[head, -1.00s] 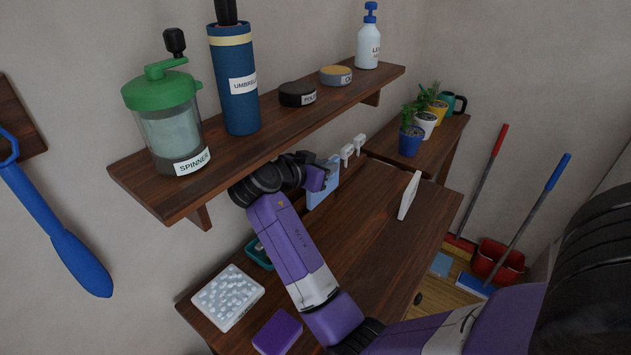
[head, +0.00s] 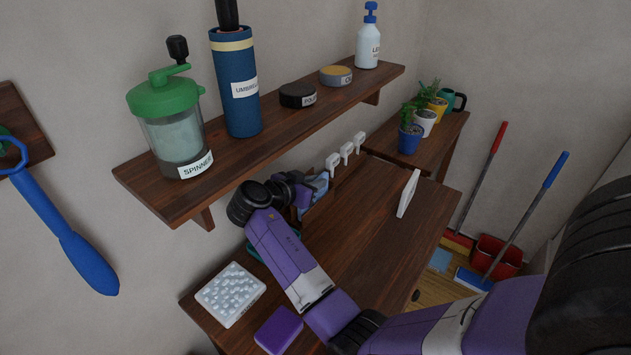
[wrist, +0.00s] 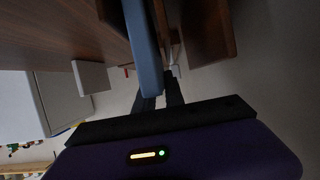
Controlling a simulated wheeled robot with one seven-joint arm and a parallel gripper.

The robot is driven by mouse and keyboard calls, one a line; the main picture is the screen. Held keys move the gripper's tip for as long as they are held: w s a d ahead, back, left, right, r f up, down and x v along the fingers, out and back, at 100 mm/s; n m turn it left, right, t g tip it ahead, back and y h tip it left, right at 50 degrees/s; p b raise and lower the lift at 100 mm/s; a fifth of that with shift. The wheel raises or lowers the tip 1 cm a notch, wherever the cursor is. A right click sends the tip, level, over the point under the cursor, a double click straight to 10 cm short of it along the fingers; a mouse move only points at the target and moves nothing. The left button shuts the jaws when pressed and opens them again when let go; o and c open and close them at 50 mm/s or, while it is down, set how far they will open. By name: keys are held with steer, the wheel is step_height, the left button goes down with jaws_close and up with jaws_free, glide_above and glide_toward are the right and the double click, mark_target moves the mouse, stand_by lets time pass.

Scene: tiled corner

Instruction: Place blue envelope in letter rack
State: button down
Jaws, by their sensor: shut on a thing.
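The blue envelope (head: 321,182) is in my gripper (head: 306,190), near the wall at the table's back left edge. My gripper partly hides it. In the wrist view the envelope (wrist: 144,45) stands edge-on as a long blue-grey strip, with its near end between the fingers of my gripper (wrist: 160,97). My gripper is shut on it. I cannot pick out the letter rack for certain in either view. I cannot tell whether the envelope touches anything below it.
The wall shelf (head: 282,118) hangs close above my gripper, bearing a green spinner (head: 170,130) and blue umbrella holder (head: 238,100). White hooks (head: 346,153) line the wall. A white upright panel (head: 408,193) stands on the table (head: 375,240), whose middle is clear.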

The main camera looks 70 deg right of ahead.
steer(key=shift+f, duration=0.2)
steer(key=c, duration=1.4)
jaws_free()
steer(key=shift+r, duration=0.15)
steer(key=shift+a+r, duration=0.1)
steer(key=shift+r, duration=0.05)
steer(key=b+v, duration=0.1)
steer(key=v, duration=1)
steer(key=shift+w+a+b, duration=0.15)
steer(key=shift+a+b, duration=0.2)
steer(key=shift+a, duration=0.05)
